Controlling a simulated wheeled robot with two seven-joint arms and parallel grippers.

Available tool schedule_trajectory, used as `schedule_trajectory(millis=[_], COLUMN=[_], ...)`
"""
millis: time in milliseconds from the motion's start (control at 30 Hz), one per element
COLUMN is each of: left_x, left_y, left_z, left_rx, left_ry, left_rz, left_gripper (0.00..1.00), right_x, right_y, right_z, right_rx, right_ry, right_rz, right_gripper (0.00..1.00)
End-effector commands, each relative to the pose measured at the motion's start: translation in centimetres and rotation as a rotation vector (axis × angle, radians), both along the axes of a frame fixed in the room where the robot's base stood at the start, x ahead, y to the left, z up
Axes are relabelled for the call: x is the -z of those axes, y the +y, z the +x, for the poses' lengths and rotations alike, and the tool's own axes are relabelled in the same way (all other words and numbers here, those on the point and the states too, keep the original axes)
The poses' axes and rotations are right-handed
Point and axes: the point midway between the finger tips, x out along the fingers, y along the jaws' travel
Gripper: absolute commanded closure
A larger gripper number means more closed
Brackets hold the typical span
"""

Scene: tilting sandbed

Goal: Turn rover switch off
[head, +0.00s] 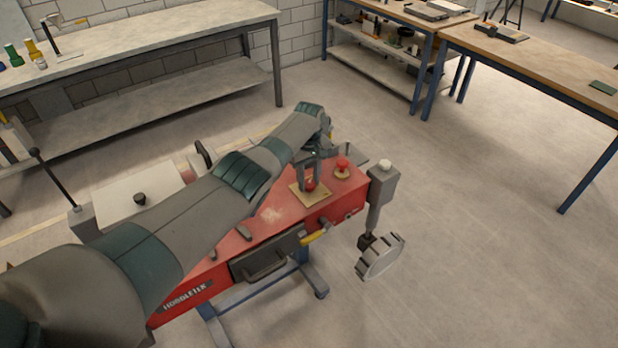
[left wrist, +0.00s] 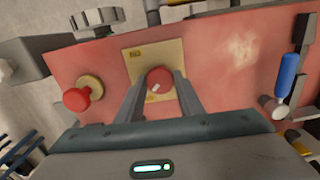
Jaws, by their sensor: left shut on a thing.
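A round red switch knob (head: 310,187) sits on a yellowish square plate (head: 299,196) on top of the red rover body (head: 262,222). It also shows in the left wrist view (left wrist: 160,78), with a small pale mark on its face. My left gripper (head: 313,182) reaches over the rover from the left, pointing down at the plate. Its two fingers are shut on the red knob, one on each side, as the left wrist view shows (left wrist: 160,88). The fingers partly hide the knob's sides. My right gripper is in neither view.
A red mushroom button (head: 342,164) on a round yellow base stands close beside the plate. A grey post with a white knob (head: 384,165) and a wheel (head: 381,257) are at the rover's right end. A blue-handled lever (left wrist: 287,75) stands at right in the wrist view.

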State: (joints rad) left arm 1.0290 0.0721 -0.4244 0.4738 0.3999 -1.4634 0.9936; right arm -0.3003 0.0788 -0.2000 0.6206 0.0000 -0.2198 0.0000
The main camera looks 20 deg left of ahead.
Motion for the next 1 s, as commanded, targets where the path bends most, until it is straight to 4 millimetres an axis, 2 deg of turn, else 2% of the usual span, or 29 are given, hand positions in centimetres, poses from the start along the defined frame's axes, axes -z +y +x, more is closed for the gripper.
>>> schedule_trajectory(millis=[567,600,667,1000], left_x=[-0.2,-0.2,-0.21,-0.13], left_y=[0.12,0.12,0.11,0.05], left_z=[0.19,0.19,0.18,0.08], left_rx=[-0.056,-0.056,-0.056,-0.054], left_ry=[-0.005,-0.005,-0.005,-0.002], left_rz=[0.001,0.001,0.001,0.001], left_gripper=[0.89,0.64,0.49,0.48], right_x=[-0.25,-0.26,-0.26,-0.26], right_y=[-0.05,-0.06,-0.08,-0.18], right_z=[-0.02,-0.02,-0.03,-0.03], right_rx=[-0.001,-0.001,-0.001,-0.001], right_ry=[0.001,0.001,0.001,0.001], right_rz=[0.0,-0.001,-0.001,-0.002], right_gripper=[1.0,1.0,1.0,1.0])
